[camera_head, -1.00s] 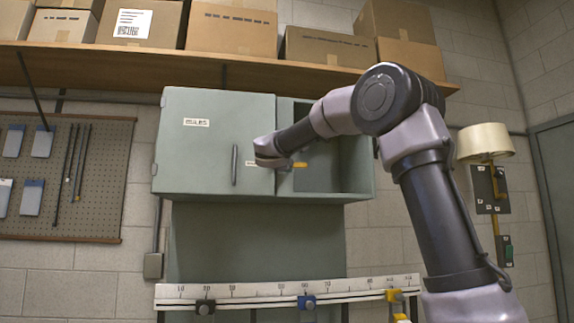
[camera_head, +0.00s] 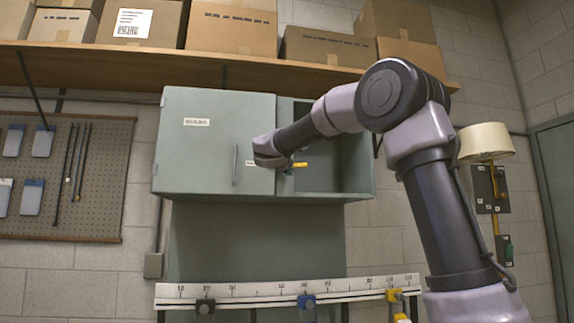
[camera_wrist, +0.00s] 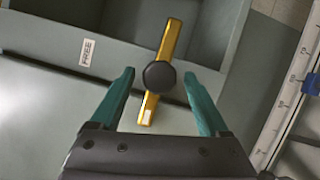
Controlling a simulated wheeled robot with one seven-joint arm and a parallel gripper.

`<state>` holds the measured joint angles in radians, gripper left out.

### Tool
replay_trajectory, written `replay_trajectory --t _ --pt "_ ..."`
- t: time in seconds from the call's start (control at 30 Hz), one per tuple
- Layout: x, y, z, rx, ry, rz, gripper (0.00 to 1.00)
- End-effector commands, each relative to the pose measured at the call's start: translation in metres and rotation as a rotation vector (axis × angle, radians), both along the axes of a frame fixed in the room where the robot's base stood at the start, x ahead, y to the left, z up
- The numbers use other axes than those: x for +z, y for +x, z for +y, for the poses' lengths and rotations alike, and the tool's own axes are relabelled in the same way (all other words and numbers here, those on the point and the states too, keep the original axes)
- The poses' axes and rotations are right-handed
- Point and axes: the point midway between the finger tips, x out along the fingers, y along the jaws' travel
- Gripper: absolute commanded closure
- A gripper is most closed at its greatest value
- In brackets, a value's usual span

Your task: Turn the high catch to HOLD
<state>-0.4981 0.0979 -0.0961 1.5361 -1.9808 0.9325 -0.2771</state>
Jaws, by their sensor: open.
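The high catch (camera_wrist: 171,42) is a yellow bar with a dark round hub, on the edge of the grey-green cabinet. In the wrist view it stands near upright in the picture, tilted a little, with a pale mark at its lower end. A FREE label (camera_wrist: 87,52) is left of it; no HOLD label is readable. In the head view the catch (camera_head: 299,165) shows just right of my gripper (camera_head: 270,160). My gripper (camera_wrist: 165,98) is open, its teal fingers on either side of the catch's lower end, with visible gaps at both sides.
The cabinet door (camera_head: 214,150) with a handle is left of the catch; an open compartment (camera_head: 350,150) is to the right. A shelf (camera_head: 200,72) with cardboard boxes runs above. A ruled rail (camera_head: 250,291) with sliders lies below. A lamp (camera_head: 486,142) stands at right.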

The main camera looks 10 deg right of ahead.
Motion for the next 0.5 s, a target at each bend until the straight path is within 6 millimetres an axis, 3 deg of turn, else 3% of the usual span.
replay_trajectory --t 0.3,0.5 --pt "-0.005 -0.059 0.025 0.005 0.001 0.001 0.21" --pt "-0.007 -0.083 0.034 0.002 -0.001 0.001 0.21"
